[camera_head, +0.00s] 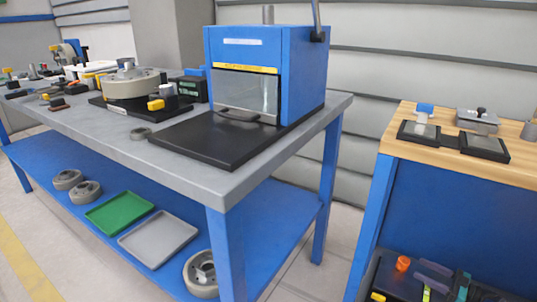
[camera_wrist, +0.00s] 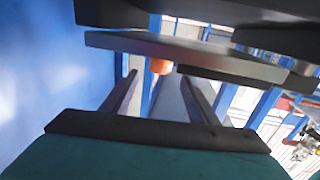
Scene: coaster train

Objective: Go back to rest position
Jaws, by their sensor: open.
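My gripper (camera_wrist: 158,80) shows in the wrist view with its two dark fingers apart and nothing seen between them. An orange cylindrical thing (camera_wrist: 162,66) is beyond the fingertips. Dark flat slabs (camera_wrist: 190,50) cross the view just above the fingers, close to the camera. A blue panel (camera_wrist: 60,60) stands to the left of the fingers. In the head view I cannot clearly make out my gripper; the lower right holds dark and coloured parts around an orange piece (camera_head: 403,263).
A grey workbench (camera_head: 190,180) with a blue frame carries a blue machine (camera_head: 245,50). Its lower shelf holds a green tray (camera_head: 119,212), a grey tray (camera_head: 160,239) and grey rings. A wood-topped blue bench (camera_head: 400,152) stands at the right. Floor shows between the benches.

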